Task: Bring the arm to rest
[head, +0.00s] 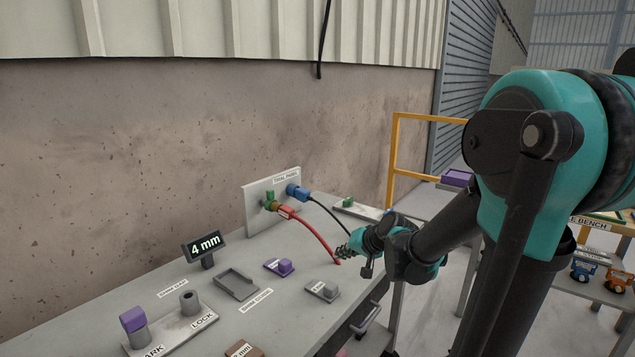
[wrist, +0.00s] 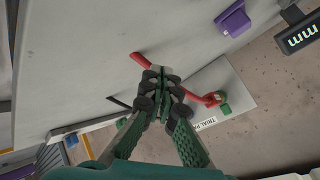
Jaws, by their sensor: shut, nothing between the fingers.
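My arm reaches in from the right of the head view, a teal and black arm. My gripper (head: 343,252) is over the grey slab bench (head: 255,318), near its right edge, beside the red cable (head: 318,235). In the wrist view my gripper (wrist: 160,88) has its fingers together, with nothing seen between them. Part of the red cable (wrist: 142,61) shows just past the fingertips; I cannot tell whether they touch it.
A trial panel (head: 258,205) with red and blue plugs stands at the bench's back. A 4 mm display (head: 205,245), a grey tray (head: 236,285), purple-topped blocks (head: 280,267) and a lock plate (head: 172,335) are on the bench. A yellow rail (head: 393,160) stands behind.

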